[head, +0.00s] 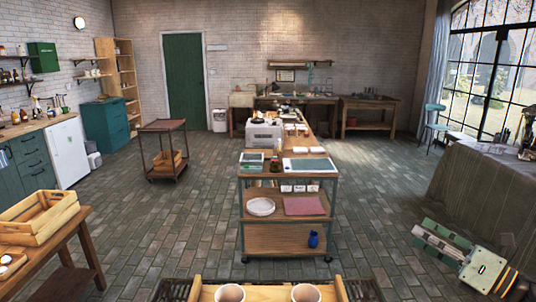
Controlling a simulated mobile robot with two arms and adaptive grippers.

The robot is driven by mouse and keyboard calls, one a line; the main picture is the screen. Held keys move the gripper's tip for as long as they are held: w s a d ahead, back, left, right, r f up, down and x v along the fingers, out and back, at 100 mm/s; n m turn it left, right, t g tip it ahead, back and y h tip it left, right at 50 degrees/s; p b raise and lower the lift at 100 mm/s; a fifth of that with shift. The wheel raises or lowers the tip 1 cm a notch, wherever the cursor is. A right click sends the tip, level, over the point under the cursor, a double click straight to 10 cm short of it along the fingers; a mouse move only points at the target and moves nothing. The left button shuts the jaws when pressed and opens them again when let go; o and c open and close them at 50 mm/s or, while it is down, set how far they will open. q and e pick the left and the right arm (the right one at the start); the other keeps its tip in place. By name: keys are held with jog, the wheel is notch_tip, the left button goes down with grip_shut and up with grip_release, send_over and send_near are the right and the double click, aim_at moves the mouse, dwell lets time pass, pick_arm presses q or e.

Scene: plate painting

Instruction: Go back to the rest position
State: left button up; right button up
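What looks like my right gripper (440,238) shows at the lower right in the head view, with pale and green parts in front of a beige joint with yellow and black stripes. It points up and to the left over the brick floor, apart from the trolley. I cannot make out its fingertips or whether they are open. I see nothing held in it. My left gripper is not in view.
A wooden crate (32,221) sits on a table at left. A covered table (470,190) stands right. Two cups (230,293) show at the bottom edge.

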jog(key=w+d+m+t+h, duration=0.35)
jog(key=d+m+h, duration=1.3)
jog(key=m, duration=1.15)
jog(key=s+f+m+g+y, duration=0.1)
jog(key=s+f+m+g, duration=0.15)
jog(key=f, duration=1.35)
jog(key=s+f+m+g, duration=0.2)
jog(key=s+f+g, duration=0.2)
jog(key=f, duration=1.2)
jog(key=s+a+f+m+g+y, duration=0.1)
jog(key=s+a+f+g, duration=0.35)
jog(key=s+f, duration=0.8)
jog(key=s+a+f+g+y, duration=0.1)
jog(key=s+a+f+g, duration=0.1)
jog(key=s+a+f, duration=1.05)
jog(key=s+a+f+g, duration=0.1)
jog(key=s+a+f, duration=0.3)
jog(key=s, duration=0.4)
jog(key=s+a+f+g+y, duration=0.1)
jog(key=s+a+f+g, duration=0.1)
jog(key=s+a+f, duration=0.3)
jog(key=s+a+f+m+g+y, duration=0.1)
jog(key=s+a+f, duration=0.4)
jog(key=s, duration=0.8)
jog(key=shift+f+g+b, duration=0.4)
jog(key=shift+f+g, duration=0.05)
jog(key=shift+f, duration=0.45)
